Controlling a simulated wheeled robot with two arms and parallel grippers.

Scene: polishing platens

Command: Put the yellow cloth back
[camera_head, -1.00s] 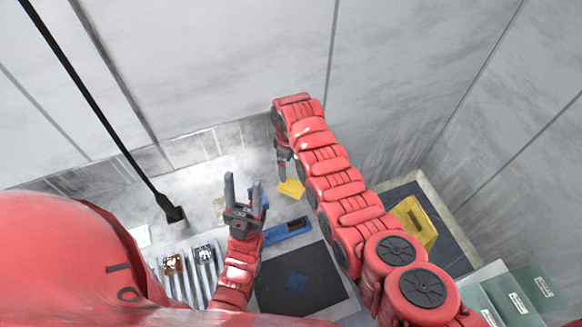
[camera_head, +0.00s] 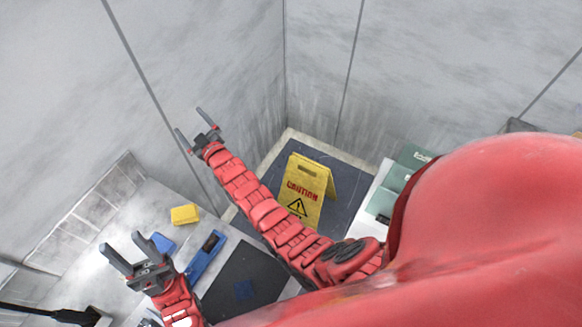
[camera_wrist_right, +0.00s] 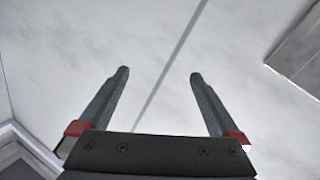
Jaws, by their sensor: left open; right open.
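The yellow cloth (camera_head: 184,215), a small folded block, lies on the light grey counter near the back wall in the head view. Nothing holds it. My right gripper (camera_head: 188,121) is open and empty, raised in front of the wall and apart from the cloth. In the right wrist view my right gripper (camera_wrist_right: 158,73) shows two spread fingers with only grey wall between them. My left gripper (camera_head: 120,241) is open and empty above the counter, left of a blue cloth (camera_head: 162,243). The yellow cloth is not in the wrist view.
A blue tool (camera_head: 205,257) lies beside the dark square pad (camera_head: 262,268), which has a blue patch on it. A yellow caution sign (camera_head: 306,190) stands on the dark floor mat to the right. Green boxes (camera_head: 412,160) stand farther right. Walls close in behind.

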